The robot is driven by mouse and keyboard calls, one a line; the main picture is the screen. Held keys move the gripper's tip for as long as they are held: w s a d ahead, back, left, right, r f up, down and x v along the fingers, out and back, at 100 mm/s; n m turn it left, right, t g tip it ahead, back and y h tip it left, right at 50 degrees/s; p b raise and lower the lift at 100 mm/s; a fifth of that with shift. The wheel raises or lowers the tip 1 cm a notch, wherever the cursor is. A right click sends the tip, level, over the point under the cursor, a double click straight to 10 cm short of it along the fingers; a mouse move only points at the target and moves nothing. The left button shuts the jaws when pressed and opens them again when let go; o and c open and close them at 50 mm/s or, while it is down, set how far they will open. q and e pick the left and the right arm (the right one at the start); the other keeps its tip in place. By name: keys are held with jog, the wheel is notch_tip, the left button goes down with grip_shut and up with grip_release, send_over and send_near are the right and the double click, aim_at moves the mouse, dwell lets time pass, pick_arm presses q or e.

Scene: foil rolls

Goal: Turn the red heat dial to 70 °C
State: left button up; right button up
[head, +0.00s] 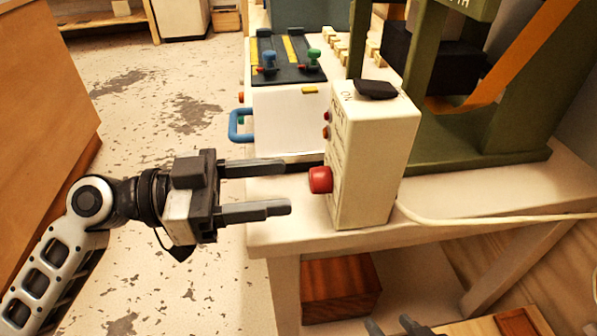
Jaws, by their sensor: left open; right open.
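The red heat dial (320,180) sticks out from the left-facing side of a cream control box (376,165) on the white bench. The dial's scale is too small and oblique to read. My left gripper (290,187) is open, with its two fingers pointing right toward the dial. In the picture the dial lies just beyond the fingertips, level with the gap between them; I see no contact. My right gripper (393,327) shows only as dark fingertips at the bottom edge, low in front of the bench and far from the dial.
The white bench (470,205) carries a green machine frame (480,135) behind the box. A cream cable (490,221) runs right from the box. A white unit with a blue handle (240,125) stands behind the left gripper. A wooden block (340,288) sits below the bench.

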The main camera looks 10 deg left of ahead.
aim_at(311, 183)
pick_arm(q)
jog(key=x, duration=0.3)
jog(key=shift+w+d+p, duration=0.15)
jog(key=shift+d+p, duration=0.1)
jog(key=shift+p, duration=0.1)
jog(key=shift+d, duration=0.3)
jog(key=c, duration=1)
jog(key=shift+o, duration=0.2)
jog(key=n, duration=0.4)
jog(key=shift+p, duration=0.3)
jog(key=shift+n, duration=0.9)
jog(key=o, duration=1)
jog(key=shift+c, duration=0.2)
pick_arm(e)
jog(key=r, duration=0.3)
jog(key=shift+s+d+r+t, duration=0.1)
jog(key=shift+d+r+t, duration=0.15)
jog(key=shift+d+t, duration=0.15)
jog(key=shift+f, duration=0.1)
